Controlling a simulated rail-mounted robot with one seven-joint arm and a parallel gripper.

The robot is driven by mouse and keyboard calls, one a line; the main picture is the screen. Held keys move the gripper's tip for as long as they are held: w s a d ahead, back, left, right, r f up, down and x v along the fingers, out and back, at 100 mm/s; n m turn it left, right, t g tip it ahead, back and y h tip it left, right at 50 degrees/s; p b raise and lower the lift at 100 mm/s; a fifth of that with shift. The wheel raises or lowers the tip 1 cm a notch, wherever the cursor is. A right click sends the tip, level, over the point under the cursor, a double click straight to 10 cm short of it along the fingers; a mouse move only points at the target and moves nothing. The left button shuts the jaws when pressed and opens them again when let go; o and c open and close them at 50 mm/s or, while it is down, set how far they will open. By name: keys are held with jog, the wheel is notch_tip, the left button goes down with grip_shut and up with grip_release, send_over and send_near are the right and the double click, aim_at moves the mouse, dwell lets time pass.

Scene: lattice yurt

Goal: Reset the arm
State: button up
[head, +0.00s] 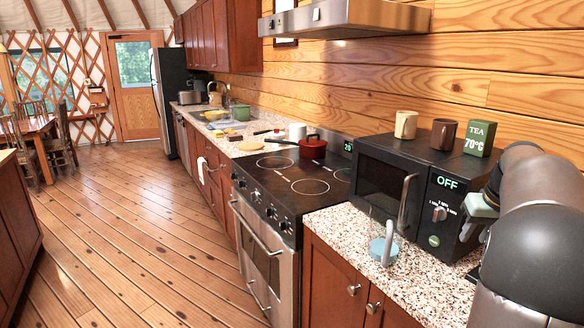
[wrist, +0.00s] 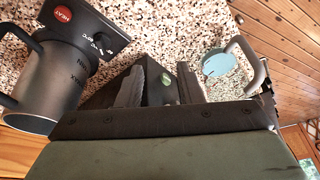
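My gripper (wrist: 161,82) shows in the wrist view with its two dark fingers spread apart. A dark block-like surface with a small green mark lies beyond them; I see nothing clamped between them. In the head view my arm comes in from the right edge, bent, with its grey-green hand close to the right side of the black microwave (head: 372,172). The fingertips are not clear there.
A light blue round item (head: 383,250) stands on the speckled counter (head: 340,228), also in the wrist view (wrist: 218,63). A black jug (wrist: 48,88) is close left of my gripper. Two mugs and a green tea box (head: 478,138) stand on the microwave. A red pot (head: 312,148) sits on the stove.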

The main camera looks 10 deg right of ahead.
jog(key=s+a+f+n+g+y, duration=0.1)
jog(key=a+f, duration=0.2)
jog(key=a, duration=1)
jog(key=s+a+f+n+g, duration=0.1)
jog(key=a+f, duration=0.2)
jog(key=a, duration=1)
jog(key=s+a+f+n, duration=0.1)
jog(key=s+a+f, duration=0.3)
jog(key=s+a, duration=0.3)
jog(key=s+a+f+n+g, duration=0.1)
jog(key=s+a+f, duration=0.4)
jog(key=s+a, duration=0.2)
jog(key=shift+s+a+f, duration=0.25)
jog(key=shift+s+a, duration=0.15)
jog(key=shift+s, duration=0.5)
